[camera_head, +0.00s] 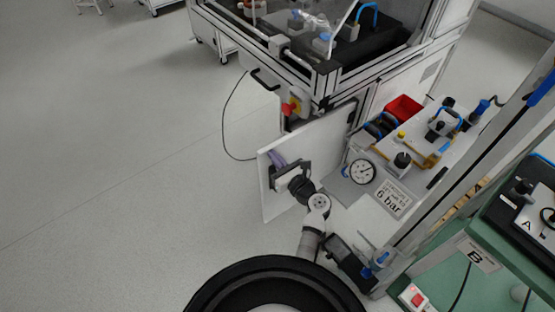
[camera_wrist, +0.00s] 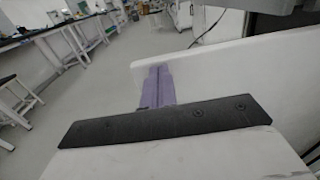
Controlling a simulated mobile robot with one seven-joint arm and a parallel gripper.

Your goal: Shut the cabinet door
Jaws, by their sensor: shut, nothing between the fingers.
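The cabinet door (camera_head: 325,140) is a flat white panel. It stands open, swung out from the workstation cabinet (camera_head: 400,72), with its free edge toward the lower left. My gripper (camera_head: 275,163) is in front of the door's near face, close to that free edge. Its purple fingers are together with nothing between them. In the wrist view the purple fingers (camera_wrist: 158,86) overlap the white door (camera_wrist: 235,70) near its left end. I cannot tell whether they touch it. Part of the door's face is hidden behind my gripper and wrist.
A red emergency stop (camera_head: 287,108) and a black handle (camera_head: 264,79) are on the workstation front above the door. A bench with a gauge (camera_head: 362,172) and a red bin (camera_head: 403,108) stands close on the right. Open floor (camera_head: 130,180) lies to the left.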

